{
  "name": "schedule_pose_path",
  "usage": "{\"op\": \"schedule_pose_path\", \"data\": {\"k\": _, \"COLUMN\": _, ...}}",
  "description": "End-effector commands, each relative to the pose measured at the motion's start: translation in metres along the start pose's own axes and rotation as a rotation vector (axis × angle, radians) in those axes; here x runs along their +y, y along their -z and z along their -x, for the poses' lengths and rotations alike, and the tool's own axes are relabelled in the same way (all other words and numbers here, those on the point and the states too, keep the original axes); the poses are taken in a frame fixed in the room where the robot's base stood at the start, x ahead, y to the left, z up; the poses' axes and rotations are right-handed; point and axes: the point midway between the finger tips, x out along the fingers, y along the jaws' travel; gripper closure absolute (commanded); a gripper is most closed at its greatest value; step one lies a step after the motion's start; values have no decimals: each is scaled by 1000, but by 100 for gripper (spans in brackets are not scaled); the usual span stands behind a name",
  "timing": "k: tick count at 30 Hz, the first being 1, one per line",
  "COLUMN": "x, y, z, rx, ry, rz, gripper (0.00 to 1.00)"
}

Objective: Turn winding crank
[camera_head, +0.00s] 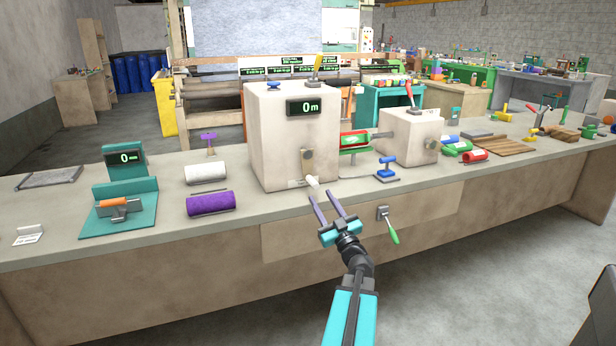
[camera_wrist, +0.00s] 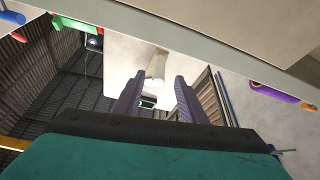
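A large pale box (camera_head: 290,130) with a "0 m" display stands on the bench. A hub (camera_head: 307,156) sits on its front, and a cream crank handle (camera_head: 313,182) sticks out near its lower edge. In the wrist view the cream handle (camera_wrist: 157,66) appears between the fingertips, or just beyond them. My gripper (camera_head: 322,192) is open, its two purple fingers apart and pointing at the handle from the front. It also shows in the wrist view (camera_wrist: 160,80). I cannot tell whether a finger touches the handle. A green-handled crank (camera_head: 391,230) hangs on the bench front.
The bench (camera_head: 100,215) has its front edge close below the fingers. A white roll (camera_head: 206,173) and a purple roll (camera_head: 211,203) lie left of the box. A small blue press (camera_head: 386,170) and a smaller box (camera_head: 409,137) with a red lever stand to the right.

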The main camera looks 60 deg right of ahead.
Motion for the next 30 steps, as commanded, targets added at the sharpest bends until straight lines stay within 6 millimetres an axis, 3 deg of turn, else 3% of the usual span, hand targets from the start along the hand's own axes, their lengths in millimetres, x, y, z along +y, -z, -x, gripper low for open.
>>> {"op": "schedule_pose_path", "data": {"k": 18, "x": 2, "y": 0, "z": -77, "rx": 1, "ry": -1, "rz": 1, "gripper": 62}}
{"op": "schedule_pose_path", "data": {"k": 30, "x": 3, "y": 0, "z": -116, "rx": -1, "ry": -3, "rz": 1, "gripper": 62}}
